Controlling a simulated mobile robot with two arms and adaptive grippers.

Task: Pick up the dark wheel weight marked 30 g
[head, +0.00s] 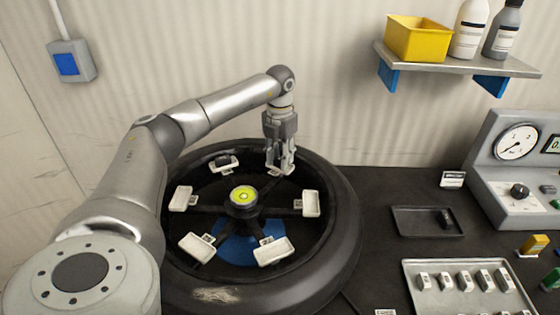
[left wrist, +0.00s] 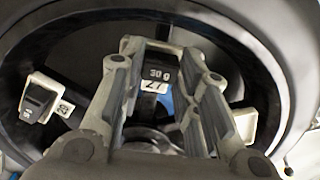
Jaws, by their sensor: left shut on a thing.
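The dark wheel weight marked 30 g (left wrist: 160,73) shows between the fingers of my left gripper (head: 281,168) in the left wrist view. A white marked label sits just below its number, and a pale holder shows around its far side. My left gripper points down over the back right of the black wheel (head: 340,235) and is shut on this weight. In the head view the fingers hide the weight. I cannot tell whether it is clear of its holder. My right gripper is not in view.
Several white holders (head: 311,203) ring the wheel's yellow-green hub (head: 243,195); a back-left one holds another dark weight (head: 225,161). At right are a dark tray (head: 415,231) with a small dark piece, a pale tray (head: 412,292) of weights, and a gauge console (head: 520,165). A shelf (head: 455,62) hangs above.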

